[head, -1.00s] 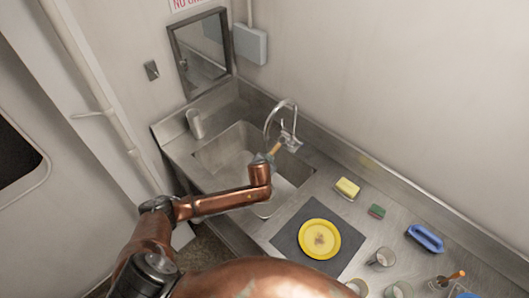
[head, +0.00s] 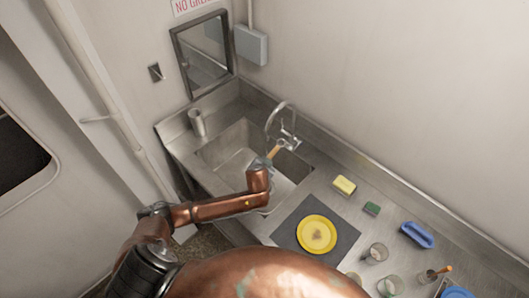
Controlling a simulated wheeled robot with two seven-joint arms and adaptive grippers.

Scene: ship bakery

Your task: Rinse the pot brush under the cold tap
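The steel sink (head: 232,148) is set in the counter at the centre, with the curved tap (head: 282,107) at its back right edge. My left gripper (head: 264,161) is over the sink, just below and left of the tap. A wooden handle (head: 273,152), apparently the pot brush's, sticks out of it towards the tap base. The gripper appears shut on it; its fingers are small and partly hidden by my copper wrist. The bristles are hidden. I cannot make out any running water. My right gripper is not in view.
Right of the sink are a yellow plate (head: 317,235) on a dark mat (head: 290,237), a yellow sponge (head: 345,184), a green scouring pad (head: 372,208), a blue-handled brush (head: 416,235) and several glasses. A metal cup (head: 196,122) stands left of the sink.

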